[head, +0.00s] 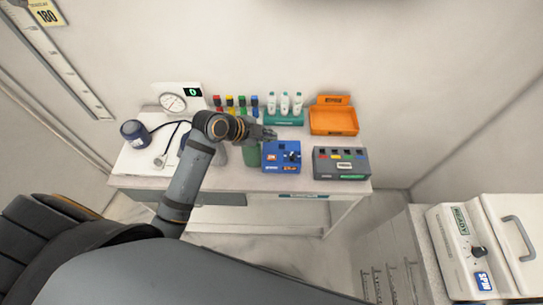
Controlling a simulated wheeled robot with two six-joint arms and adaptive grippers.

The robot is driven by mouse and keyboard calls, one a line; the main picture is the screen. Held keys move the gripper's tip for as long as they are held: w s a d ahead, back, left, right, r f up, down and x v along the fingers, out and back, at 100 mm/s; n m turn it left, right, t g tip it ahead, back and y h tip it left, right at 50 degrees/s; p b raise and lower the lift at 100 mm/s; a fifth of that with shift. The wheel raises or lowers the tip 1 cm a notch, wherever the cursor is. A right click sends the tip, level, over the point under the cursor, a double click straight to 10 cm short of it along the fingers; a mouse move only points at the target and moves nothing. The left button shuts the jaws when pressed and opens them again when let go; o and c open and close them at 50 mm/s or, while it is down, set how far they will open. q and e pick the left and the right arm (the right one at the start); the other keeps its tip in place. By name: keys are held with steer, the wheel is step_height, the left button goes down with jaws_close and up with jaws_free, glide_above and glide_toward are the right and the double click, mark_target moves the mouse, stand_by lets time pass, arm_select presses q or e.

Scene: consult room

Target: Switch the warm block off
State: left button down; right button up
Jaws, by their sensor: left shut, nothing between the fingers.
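A blue box (281,165) with a dark knob (292,156) and a small red-and-white label stands at the front middle of the white table; it looks like the warm block. Its lettering is too small to read, and I cannot tell the knob's setting. My left gripper (268,134) is shut and empty, just above the back left edge of the blue box. I cannot tell whether it touches the box. The knob is in plain view, a little right of and nearer than the fingertips. My right gripper is not in view.
A dark grey box (341,170) with coloured marks stands right of the blue box. Behind are an orange tray (334,121), a green rack (284,119) of white bottles and several coloured-capped tubes. A green item (251,154) stands close left. A white machine (455,255) stands lower right.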

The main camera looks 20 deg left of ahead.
mark_target(269, 159)
arm_select(q)
step_height(269, 159, down, 8)
steer(key=b, duration=0.7)
steer(key=shift+f, duration=0.2)
steer(key=shift+f+b, duration=0.3)
steer(key=shift+f, duration=0.1)
stand_by(0.7)
steer(key=shift+f, duration=0.3)
